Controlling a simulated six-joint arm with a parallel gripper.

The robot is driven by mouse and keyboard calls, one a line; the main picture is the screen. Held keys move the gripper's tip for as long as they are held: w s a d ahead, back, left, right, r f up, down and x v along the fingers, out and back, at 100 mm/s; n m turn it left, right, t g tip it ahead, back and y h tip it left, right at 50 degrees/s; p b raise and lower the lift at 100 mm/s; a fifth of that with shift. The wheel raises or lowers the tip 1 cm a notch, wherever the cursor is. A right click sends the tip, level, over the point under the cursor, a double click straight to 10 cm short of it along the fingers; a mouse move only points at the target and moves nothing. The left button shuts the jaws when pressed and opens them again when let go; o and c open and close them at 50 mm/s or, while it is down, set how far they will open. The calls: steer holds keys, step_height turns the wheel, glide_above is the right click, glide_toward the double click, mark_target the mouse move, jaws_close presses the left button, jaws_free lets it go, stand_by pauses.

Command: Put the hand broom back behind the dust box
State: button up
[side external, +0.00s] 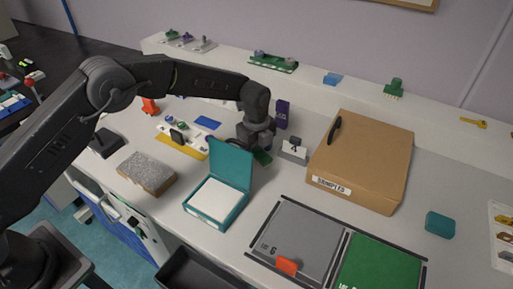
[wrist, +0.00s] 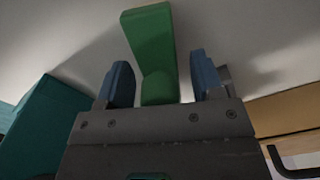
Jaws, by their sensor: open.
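A green object (wrist: 150,40), which may be the hand broom, sits between my fingers in the wrist view. It has a wide block at the far end and a rounded part nearer my palm. In the side view its dark green end (side external: 262,157) shows just below my gripper (side external: 256,146). My gripper is open, with one blue finger on each side of the green object; gaps show on both sides. My gripper (wrist: 157,82) hides part of it. I cannot tell for sure which thing is the dust box. A brown box (side external: 365,160) with a label and black handle stands to the right.
An open teal box (side external: 230,160) with a white content stands just in front of my gripper. A small stand (side external: 293,150) is close on the right, a purple block (side external: 282,114) behind. Grey and green mats (side external: 380,265) lie in front. A raised shelf runs along the back.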

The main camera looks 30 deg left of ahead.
step_height(320, 180, up, 12)
steer(key=shift+r, duration=0.2)
stand_by(0.4)
steer(key=s+a+r+n+t, duration=0.1)
steer(key=s+a+r+n, duration=0.35)
steer(key=s+r, duration=0.25)
steer(key=s+a+r+n+t, duration=0.2)
steer(key=s+a+r+n, duration=0.2)
steer(key=s+r+n, duration=0.3)
steer(key=s+a+f+n+t, duration=0.1)
steer(key=s+a+n, duration=0.1)
steer(key=s, duration=0.5)
steer(key=s+a+n, duration=0.2)
steer(key=s+n, duration=0.3)
steer(key=s, duration=0.1)
steer(key=s+a+f+n+t, duration=0.1)
steer(key=s+n, duration=0.3)
steer(key=s, duration=0.3)
steer(key=shift+s+a+f+t, duration=0.3)
steer(key=shift+s+a, duration=0.05)
steer(key=shift+a, duration=0.05)
